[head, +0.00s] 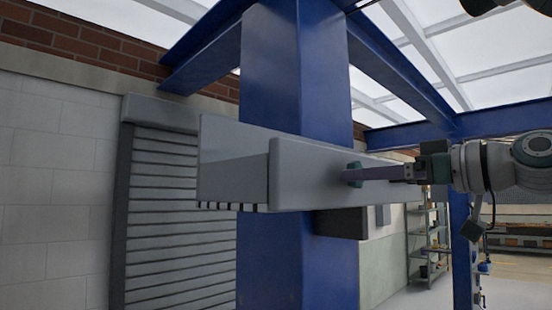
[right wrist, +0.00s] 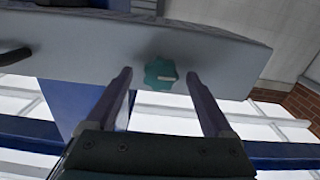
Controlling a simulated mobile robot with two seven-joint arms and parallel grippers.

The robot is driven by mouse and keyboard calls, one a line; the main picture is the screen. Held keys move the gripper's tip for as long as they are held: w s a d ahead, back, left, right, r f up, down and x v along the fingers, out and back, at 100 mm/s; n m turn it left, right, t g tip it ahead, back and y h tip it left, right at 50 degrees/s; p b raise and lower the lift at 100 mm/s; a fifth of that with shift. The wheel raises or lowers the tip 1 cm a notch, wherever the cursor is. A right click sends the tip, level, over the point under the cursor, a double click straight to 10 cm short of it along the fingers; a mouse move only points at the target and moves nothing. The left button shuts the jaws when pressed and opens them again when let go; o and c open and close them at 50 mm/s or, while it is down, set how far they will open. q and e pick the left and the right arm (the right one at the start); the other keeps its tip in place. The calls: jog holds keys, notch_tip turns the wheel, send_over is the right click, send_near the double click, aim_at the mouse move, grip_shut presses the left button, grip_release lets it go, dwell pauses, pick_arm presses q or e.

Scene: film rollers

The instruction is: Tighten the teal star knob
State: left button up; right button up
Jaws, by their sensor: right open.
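The teal star knob (head: 355,183) sits on the right-hand face of a grey box (head: 235,165) mounted on a blue column. In the right wrist view the knob (right wrist: 158,66) faces me, with a short pale mark on it. My right gripper (head: 358,174) comes in from the right with its purple fingers pointing at that face. It is open, with one fingertip on each side of the knob and gaps between in the right wrist view (right wrist: 159,75). In the head view a finger covers the knob's middle. I cannot tell any contact. My left gripper is not in view.
The blue column (head: 295,80) stands behind the box. A dark handle (right wrist: 14,57) sticks out at the left of the box face in the right wrist view. A grey shutter (head: 180,220) is at the left, and a metal shelf (head: 428,245) stands farther back.

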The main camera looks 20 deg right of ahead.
jog(key=shift+w+a+f, duration=0.1)
jog(key=shift+w+a, duration=0.05)
jog(key=shift+w, duration=0.05)
grip_shut()
dwell(0.6)
